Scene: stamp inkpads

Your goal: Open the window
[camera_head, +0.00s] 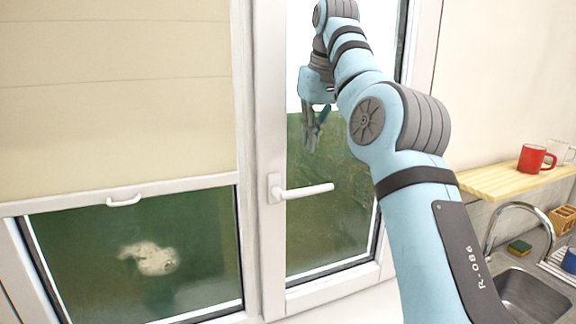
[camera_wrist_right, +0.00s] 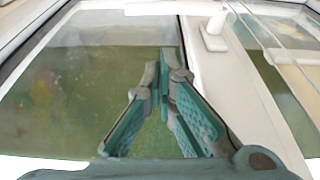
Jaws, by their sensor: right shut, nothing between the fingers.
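The window has a white-framed right sash (camera_head: 268,110) with a white lever handle (camera_head: 305,191) on its left upright. The handle lies horizontal, pointing right. I cannot tell whether the sash stands slightly ajar. My right gripper (camera_head: 313,142) is in front of the glass, above the handle and apart from it, fingers pointing down. In the right wrist view my right gripper (camera_wrist_right: 165,62) has its fingertips together, with nothing between them. The handle also shows there (camera_wrist_right: 213,34), beyond the fingertips to the right. My left gripper is not in view.
A beige blind (camera_head: 115,95) covers most of the left pane, with a small pull (camera_head: 124,200) on its lower bar. On the right are a wooden shelf (camera_head: 490,182) with a red mug (camera_head: 536,158), a faucet (camera_head: 515,207) and a sink (camera_head: 535,297).

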